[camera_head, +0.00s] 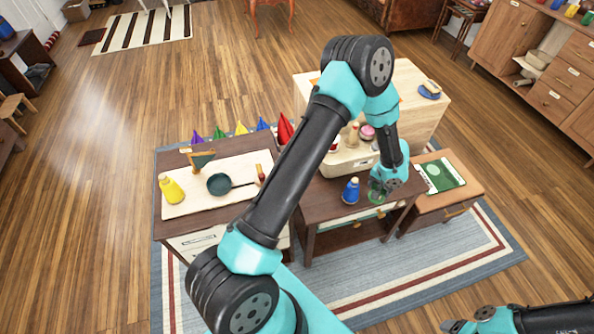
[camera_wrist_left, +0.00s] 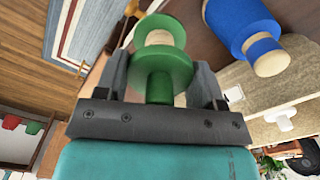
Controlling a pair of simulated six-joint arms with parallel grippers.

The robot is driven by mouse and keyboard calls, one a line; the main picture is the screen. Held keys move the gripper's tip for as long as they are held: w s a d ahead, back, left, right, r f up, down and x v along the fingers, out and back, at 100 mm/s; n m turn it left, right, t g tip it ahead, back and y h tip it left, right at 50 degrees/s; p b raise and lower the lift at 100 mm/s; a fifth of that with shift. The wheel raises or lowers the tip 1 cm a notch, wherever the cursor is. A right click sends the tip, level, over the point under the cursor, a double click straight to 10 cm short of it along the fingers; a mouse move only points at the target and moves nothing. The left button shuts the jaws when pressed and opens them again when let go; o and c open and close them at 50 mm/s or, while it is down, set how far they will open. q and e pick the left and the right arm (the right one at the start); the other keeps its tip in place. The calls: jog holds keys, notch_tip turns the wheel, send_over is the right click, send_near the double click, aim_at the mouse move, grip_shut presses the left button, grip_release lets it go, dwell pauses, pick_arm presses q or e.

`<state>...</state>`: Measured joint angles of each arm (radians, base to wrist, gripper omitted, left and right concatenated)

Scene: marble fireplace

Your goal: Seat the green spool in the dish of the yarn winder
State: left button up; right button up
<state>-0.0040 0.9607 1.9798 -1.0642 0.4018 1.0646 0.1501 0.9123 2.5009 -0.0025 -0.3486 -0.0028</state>
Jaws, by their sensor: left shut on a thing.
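My left gripper (camera_head: 381,190) is shut on the green spool (camera_wrist_left: 165,75), low over the brown table's right front. In the head view the spool (camera_head: 376,197) is small and partly covered by the gripper. In the left wrist view its flanges and pale core show between the fingers. A blue spool (camera_head: 351,190) stands just left of the gripper; it also shows in the wrist view (camera_wrist_left: 238,25). A dark green round dish (camera_head: 219,184) with a bar to its right lies on the left table; I cannot tell if it is the winder's. My right arm shows partly at bottom right, its fingers unclear.
A yellow spool (camera_head: 171,188) stands on the pale board (camera_head: 190,206) of the left table. Several coloured cones and a red cone (camera_head: 285,129) stand behind. A pale box (camera_head: 347,162) with items sits behind the blue spool. A green-and-white mat (camera_head: 441,175) lies at right.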

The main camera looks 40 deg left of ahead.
pick_arm(q)
jog(key=s+d+r+n, duration=0.2)
jog(key=s+d+r, duration=0.1)
jog(key=s+r, duration=0.4)
jog(key=s+d+r+n, duration=0.3)
jog(key=s+d+r, duration=0.1)
jog(key=s+r, duration=0.3)
jog(key=shift+s+r, duration=0.35)
jog(key=shift+r, duration=0.1)
